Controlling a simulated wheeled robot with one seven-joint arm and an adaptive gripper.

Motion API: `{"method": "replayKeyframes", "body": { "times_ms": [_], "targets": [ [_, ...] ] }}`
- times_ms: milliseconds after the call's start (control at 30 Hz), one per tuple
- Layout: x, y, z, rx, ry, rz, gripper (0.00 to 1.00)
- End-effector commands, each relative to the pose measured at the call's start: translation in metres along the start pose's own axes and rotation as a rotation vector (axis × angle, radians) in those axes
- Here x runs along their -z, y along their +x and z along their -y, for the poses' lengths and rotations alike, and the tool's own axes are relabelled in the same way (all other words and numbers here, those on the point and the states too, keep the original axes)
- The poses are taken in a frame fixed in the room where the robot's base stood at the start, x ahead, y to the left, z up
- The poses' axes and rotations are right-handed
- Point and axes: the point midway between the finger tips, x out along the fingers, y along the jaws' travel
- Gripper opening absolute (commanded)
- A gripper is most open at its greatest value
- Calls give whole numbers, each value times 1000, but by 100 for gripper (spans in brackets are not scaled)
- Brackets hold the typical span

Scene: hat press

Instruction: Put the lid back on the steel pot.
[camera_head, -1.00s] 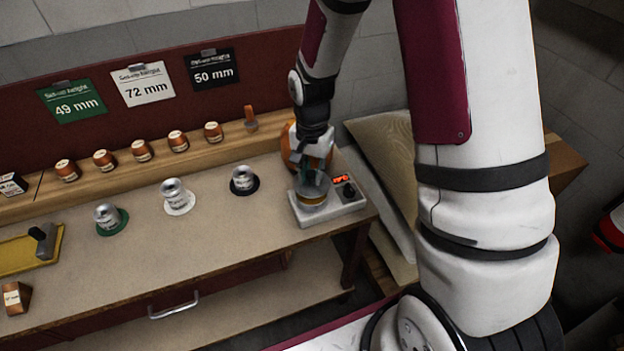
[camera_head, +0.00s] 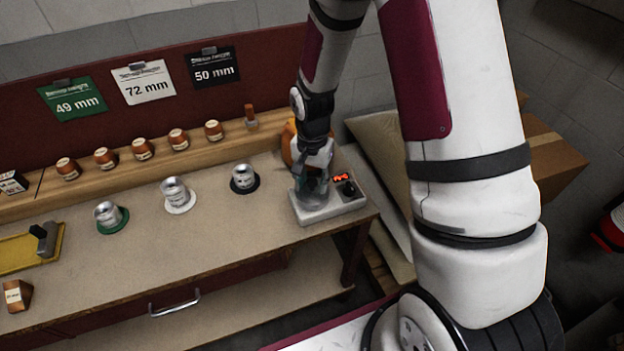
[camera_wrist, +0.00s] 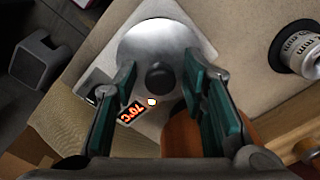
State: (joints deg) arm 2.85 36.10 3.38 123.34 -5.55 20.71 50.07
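The steel lid (camera_wrist: 150,45) is a round silver disc with a black knob (camera_wrist: 160,77) in the wrist view. It lies over the hot plate and hides what is under it. My gripper (camera_wrist: 158,88) is open, with its teal-padded fingers on either side of the knob and gaps to it. In the head view my gripper (camera_head: 311,184) is low over the white hot plate (camera_head: 318,216) at the right end of the bench. The steel pot is mostly hidden there, so I cannot tell how the lid sits on it.
The hot plate's red display reads about 70°C (camera_wrist: 130,111). A copper-coloured rounded object (camera_head: 289,143) stands close behind my gripper. Silver cylinders on black (camera_head: 243,180), white (camera_head: 175,195) and green (camera_head: 108,217) bases stand to the left.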

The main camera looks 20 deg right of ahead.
Motion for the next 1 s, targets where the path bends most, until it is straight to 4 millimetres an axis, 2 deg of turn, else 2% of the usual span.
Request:
{"method": "replayKeyframes", "body": {
  "times_ms": [267, 367, 567, 800, 1000],
  "targets": [
    [0, -1, 0, 1, 1, -1, 40],
    [0, -8, 0, 2, 2, -2, 40],
    [2, -37, 1, 5, 2, -5, 40],
    [1, -86, 1, 5, 1, -5, 40],
    [1, -117, 1, 3, 0, -4, 40]
  ]
}}
